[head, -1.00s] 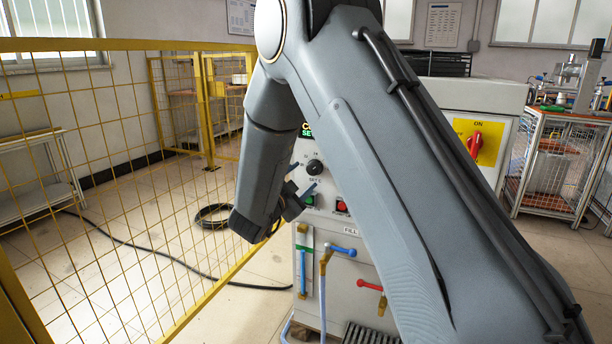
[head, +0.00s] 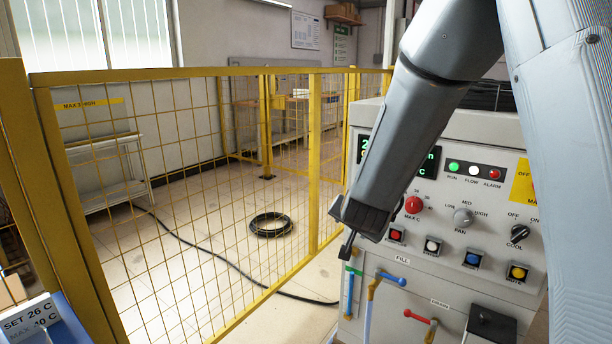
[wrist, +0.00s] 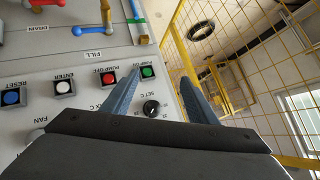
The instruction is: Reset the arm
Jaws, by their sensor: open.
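My gripper (head: 347,240) hangs at the end of my arm, in front of the left edge of the heater's control panel (head: 455,195) in the head view. In the wrist view my gripper (wrist: 176,68) has its two blue-grey fingers spread apart with nothing held between them. A green button (wrist: 148,72) and the black SET C knob (wrist: 151,108) show behind and between the fingers. I cannot tell whether a finger touches the panel. In the head view my forearm hides part of the green display and the panel's left side.
A yellow mesh fence (head: 200,200) stands close on the left. A black hose coil (head: 270,225) lies on the floor behind it. Blue (head: 392,279) and red (head: 417,317) valve handles stick out below the panel. A sign (head: 30,318) sits at the lower left.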

